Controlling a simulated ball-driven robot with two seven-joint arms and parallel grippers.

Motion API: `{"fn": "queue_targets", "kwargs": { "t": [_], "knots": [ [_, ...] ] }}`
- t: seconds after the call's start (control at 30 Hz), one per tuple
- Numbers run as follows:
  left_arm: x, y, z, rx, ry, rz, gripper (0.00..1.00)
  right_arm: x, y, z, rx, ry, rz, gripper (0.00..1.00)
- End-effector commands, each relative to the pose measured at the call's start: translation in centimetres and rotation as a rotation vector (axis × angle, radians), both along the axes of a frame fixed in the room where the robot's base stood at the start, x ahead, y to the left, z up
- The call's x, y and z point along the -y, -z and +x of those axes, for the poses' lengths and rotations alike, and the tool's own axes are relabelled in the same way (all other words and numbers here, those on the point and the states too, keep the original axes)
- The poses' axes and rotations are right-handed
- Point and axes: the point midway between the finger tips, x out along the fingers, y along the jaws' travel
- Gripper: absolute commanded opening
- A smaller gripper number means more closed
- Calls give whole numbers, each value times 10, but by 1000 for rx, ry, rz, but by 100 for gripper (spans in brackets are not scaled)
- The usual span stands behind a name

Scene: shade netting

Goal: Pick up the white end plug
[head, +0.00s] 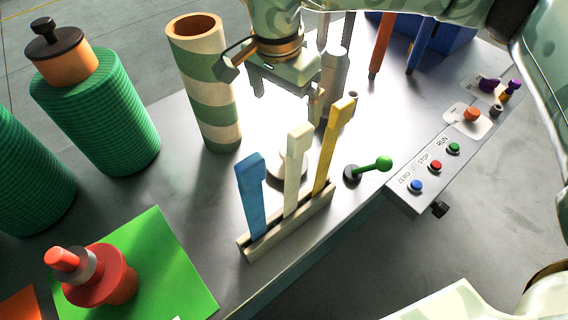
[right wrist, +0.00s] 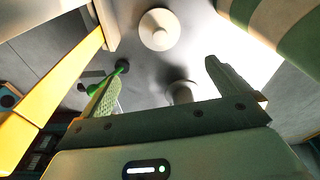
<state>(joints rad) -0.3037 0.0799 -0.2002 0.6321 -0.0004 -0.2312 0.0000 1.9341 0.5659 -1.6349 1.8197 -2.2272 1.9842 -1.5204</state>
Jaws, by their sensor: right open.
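The white end plug (head: 279,170) stands on the grey table in the head view, partly hidden behind the cream upright piece (head: 296,160). In the right wrist view the plug (right wrist: 160,29) is a pale round disc with a small knob, beyond the fingertips. My right gripper (head: 288,97) is above the table, behind and above the plug in the head view. Its jaws (right wrist: 163,70) are open, with nothing between them that I can see held. My left gripper is not in view.
Blue (head: 251,198), cream and yellow (head: 333,150) uprights stand in a slotted rack (head: 285,227) in front of the plug. A striped tube (head: 208,95) stands left of the gripper. A green-knobbed lever (head: 377,165) is at right. A green mat (head: 172,265) lies front left.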

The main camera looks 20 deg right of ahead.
Motion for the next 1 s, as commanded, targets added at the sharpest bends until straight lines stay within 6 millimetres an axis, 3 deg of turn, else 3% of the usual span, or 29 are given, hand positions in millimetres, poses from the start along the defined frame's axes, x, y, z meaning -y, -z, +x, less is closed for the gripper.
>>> {"fn": "queue_targets", "kwargs": {
  "t": [0.03,0.23,0.5,0.8,0.9,1.0],
  "knots": [
    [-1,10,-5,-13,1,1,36,0,18,3,-14,0,0,100],
    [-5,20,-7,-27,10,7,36,2,43,5,-23,0,0,100],
    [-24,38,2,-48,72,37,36,8,110,8,-25,0,1,100],
    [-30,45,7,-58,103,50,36,11,138,10,-18,0,1,100],
    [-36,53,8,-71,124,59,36,10,158,10,-24,-1,1,100],
    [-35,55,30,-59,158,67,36,9,171,11,-25,-1,1,100]
  ]
}}
